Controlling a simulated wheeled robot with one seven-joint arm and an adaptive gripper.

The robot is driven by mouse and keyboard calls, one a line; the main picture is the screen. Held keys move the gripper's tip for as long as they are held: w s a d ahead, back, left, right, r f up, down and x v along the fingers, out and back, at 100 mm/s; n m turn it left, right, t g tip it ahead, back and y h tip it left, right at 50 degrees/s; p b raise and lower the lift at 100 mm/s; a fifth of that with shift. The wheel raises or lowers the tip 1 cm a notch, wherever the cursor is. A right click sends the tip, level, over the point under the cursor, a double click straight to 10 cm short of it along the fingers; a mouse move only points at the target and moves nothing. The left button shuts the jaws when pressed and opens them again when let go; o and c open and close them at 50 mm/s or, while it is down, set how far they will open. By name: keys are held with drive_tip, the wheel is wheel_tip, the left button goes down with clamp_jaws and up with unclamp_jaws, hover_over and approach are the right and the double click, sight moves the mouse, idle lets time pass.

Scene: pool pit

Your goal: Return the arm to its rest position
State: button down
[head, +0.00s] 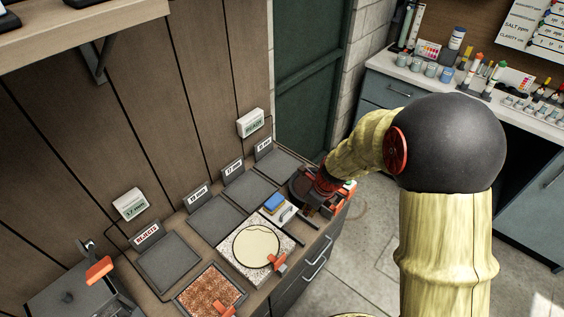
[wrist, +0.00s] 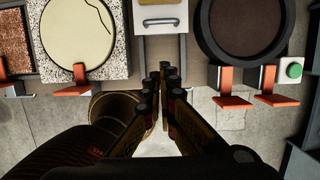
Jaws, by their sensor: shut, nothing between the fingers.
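My arm reaches over the front edge of the workbench (head: 228,252) in the head view, bent at a black joint. My gripper shows in the wrist view (wrist: 163,82), pointing toward the bench front. Its two fingers are close together with nothing held between them. In the head view the wrist end hangs over the right end of the bench, and the fingers cannot be made out there.
A dark round pan (wrist: 246,28) and a speckled slab (wrist: 119,55) bearing a pale cracked disc (wrist: 77,30) stand near the gripper. Orange handles (wrist: 231,88) jut past the bench edge. A green button (wrist: 293,70) is at right. Open floor (head: 340,290) lies in front.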

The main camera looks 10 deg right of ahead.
drive_tip(key=s+a+r+n+g, duration=0.1)
drive_tip(key=s+r+n, duration=0.3)
drive_tip(key=n, duration=0.5)
drive_tip(key=s+r+n+g, duration=0.1)
drive_tip(key=s+r+n, duration=0.1)
drive_tip(key=s+n, duration=0.5)
drive_tip(key=s+r+n+t, duration=0.1)
drive_tip(key=s+r+n, duration=0.2)
drive_tip(key=r, duration=0.4)
drive_tip(key=s+r+n+t+h, duration=0.1)
drive_tip(key=s+r+n+t, duration=0.1)
drive_tip(key=r+n, duration=0.3)
drive_tip(key=s+a+r+n+t, duration=0.1)
drive_tip(key=s+r+n, duration=0.3)
drive_tip(key=r, duration=0.6)
drive_tip(key=shift+s+n+t+h, duration=0.3)
drive_tip(key=shift+s+n+t, duration=0.1)
drive_tip(key=shift+s+t, duration=0.25)
drive_tip(key=shift+a+r, duration=0.1)
